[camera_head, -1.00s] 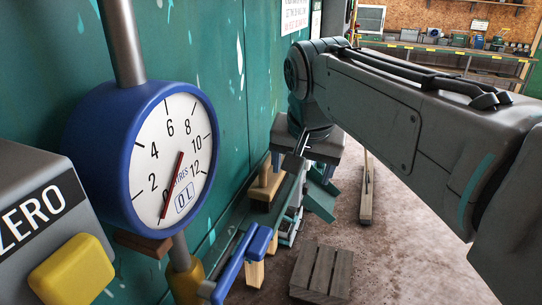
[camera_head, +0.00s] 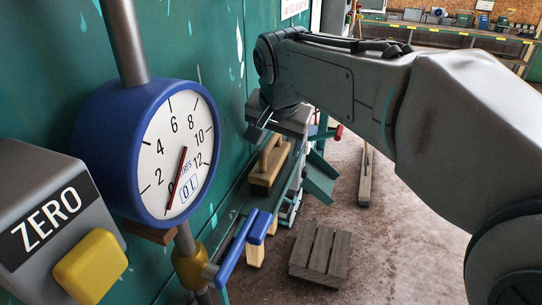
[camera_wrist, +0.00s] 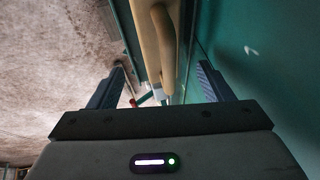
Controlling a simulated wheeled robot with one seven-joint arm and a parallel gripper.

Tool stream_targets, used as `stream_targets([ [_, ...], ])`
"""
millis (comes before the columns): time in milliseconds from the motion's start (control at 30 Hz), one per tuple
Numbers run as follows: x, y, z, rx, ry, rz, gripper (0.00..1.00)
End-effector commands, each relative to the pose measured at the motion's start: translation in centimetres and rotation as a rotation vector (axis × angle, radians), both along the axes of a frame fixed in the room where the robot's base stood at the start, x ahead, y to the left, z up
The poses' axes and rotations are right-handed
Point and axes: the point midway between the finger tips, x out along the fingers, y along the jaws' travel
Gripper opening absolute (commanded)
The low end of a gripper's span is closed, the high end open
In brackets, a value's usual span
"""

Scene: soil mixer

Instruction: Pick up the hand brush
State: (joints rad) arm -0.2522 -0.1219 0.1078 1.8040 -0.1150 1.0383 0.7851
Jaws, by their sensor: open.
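The hand brush (camera_head: 265,175), a wooden block with an arched handle on top, rests on a narrow ledge along the green wall. My gripper (camera_head: 258,128) is just above and behind it in the head view, partly hidden by my arm. In the wrist view, the brush (camera_wrist: 158,35) shows as a long beige shape beyond the fingertips, roughly in line with the gap between them. My gripper (camera_wrist: 162,72) is open and nothing is held in it.
The green wall (camera_wrist: 245,60) runs close beside my gripper. A round gauge (camera_head: 180,155), a yellow button (camera_head: 90,267) and a blue valve lever (camera_head: 235,252) stand nearer. A slatted wooden pallet (camera_head: 320,252) lies on the otherwise fairly open floor (camera_head: 385,250).

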Motion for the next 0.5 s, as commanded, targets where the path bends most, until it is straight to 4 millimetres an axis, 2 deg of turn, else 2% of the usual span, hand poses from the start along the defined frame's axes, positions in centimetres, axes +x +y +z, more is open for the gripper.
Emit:
stream_targets([
  [300, 1.7, 0.4, -3.9, -0.001, 0.002, 0.002, 0.73],
  [500, 1.8, 0.4, -4.3, 0.000, 0.001, 0.001, 0.73],
])
